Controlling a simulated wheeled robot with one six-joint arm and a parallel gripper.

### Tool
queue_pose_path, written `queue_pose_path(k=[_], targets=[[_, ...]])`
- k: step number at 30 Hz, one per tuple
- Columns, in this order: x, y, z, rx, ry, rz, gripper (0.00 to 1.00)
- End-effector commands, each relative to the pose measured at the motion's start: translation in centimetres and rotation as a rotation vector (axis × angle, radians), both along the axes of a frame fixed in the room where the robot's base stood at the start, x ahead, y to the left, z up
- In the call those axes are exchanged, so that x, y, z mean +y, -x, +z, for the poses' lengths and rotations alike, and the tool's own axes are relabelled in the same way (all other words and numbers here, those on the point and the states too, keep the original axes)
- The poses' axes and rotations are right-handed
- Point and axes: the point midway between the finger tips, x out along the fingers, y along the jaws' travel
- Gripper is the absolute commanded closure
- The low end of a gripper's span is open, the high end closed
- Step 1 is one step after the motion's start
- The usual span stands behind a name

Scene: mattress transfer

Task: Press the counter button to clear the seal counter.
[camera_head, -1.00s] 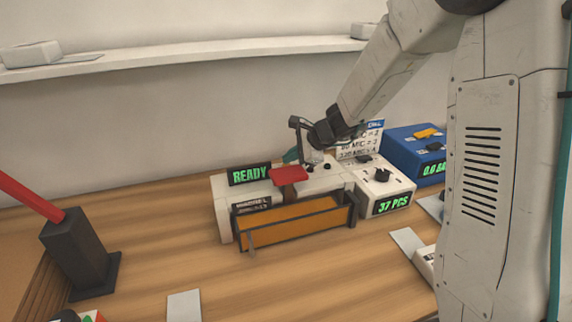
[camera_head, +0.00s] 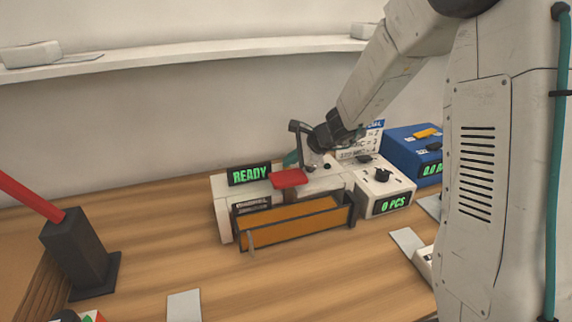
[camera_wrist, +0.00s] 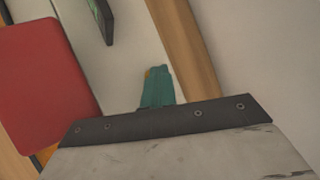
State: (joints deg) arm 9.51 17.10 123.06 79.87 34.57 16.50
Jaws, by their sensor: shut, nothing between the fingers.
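The seal counter is a white box (camera_head: 367,204) at the right end of the white sealer, and its green display (camera_head: 394,205) reads 0 PCS. A black knob (camera_head: 382,175) and small dark controls sit on top of it; I cannot tell which is the counter button. My gripper (camera_head: 292,158) is left of the counter, over the back of the sealer, behind the red pad. Its teal fingers, shut and empty, also show in the wrist view (camera_wrist: 157,86). The red pad (camera_head: 288,178) stands at the sealer's front and fills the left of the wrist view (camera_wrist: 45,85).
The sealer's display (camera_head: 250,174) reads READY. An orange-floored tray (camera_head: 246,240) is in front of it. A blue box (camera_head: 410,140) stands at the back right, partly behind my arm. A dark post (camera_head: 78,250) with a red bar is at left. The front middle of the table is mostly clear.

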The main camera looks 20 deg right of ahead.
Motion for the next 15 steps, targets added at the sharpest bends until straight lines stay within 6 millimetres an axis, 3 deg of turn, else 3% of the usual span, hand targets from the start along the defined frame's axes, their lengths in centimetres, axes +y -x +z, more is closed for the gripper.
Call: queue_pose_path(k=[7, 15], targets=[[0.0, 0.1, 0.0, 0.002, 0.000, 0.001, 1.00], [0.0, 0.0, 1.6, 0.000, 0.000, 0.002, 1.00]])
